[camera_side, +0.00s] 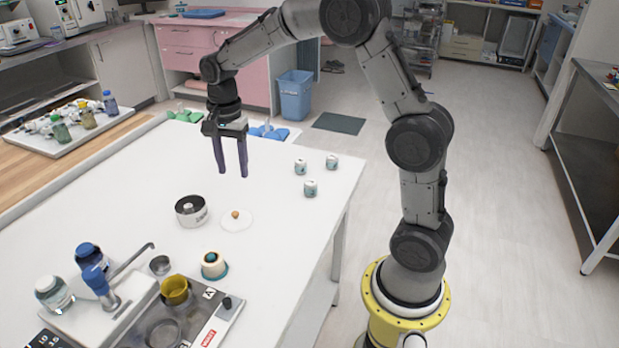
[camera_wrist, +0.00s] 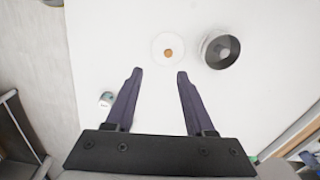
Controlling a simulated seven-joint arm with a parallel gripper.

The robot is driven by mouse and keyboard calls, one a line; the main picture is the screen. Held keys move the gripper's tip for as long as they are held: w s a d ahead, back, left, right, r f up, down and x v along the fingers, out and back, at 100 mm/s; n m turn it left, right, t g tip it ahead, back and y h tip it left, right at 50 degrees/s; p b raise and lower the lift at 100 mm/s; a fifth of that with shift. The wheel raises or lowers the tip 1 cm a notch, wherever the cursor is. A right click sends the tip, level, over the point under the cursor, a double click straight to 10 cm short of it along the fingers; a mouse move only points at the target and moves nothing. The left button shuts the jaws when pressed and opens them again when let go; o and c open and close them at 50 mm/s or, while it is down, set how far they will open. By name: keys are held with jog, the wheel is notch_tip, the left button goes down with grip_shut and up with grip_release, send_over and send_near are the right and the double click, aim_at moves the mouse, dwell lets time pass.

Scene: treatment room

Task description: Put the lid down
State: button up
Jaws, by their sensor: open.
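The lid (camera_side: 237,220) is a flat white disc with a small brown knob, lying on the white table. It also shows in the wrist view (camera_wrist: 161,43), just beyond my fingertips. A round pot (camera_side: 191,211) with a dark rim stands beside the lid, to its left in the side view; in the wrist view the pot (camera_wrist: 220,49) is right of the lid. My gripper (camera_side: 231,174) is open and empty, raised above the table with its fingers pointing down. In the wrist view nothing is between the fingers (camera_wrist: 158,73).
Several small white jars (camera_side: 310,188) stand near the table's right edge. A tray of bottles (camera_side: 70,128) is at the left.

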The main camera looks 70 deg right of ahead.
jog(key=s+a+r+n+t, duration=0.1)
jog(key=s+a+r+n, duration=0.1)
jog(key=s+n, duration=0.3)
jog(key=s+a+r+n+t, duration=0.2)
jog(key=s+n, duration=0.4)
jog(key=s, duration=0.6)
jog(key=s+a+r+n+t, duration=0.2)
jog(key=s+n, duration=0.3)
jog(key=s, duration=0.3)
jog(key=shift+s+a+r, duration=0.25)
jog(key=shift+a+r, duration=0.45)
jog(key=shift+r, duration=0.15)
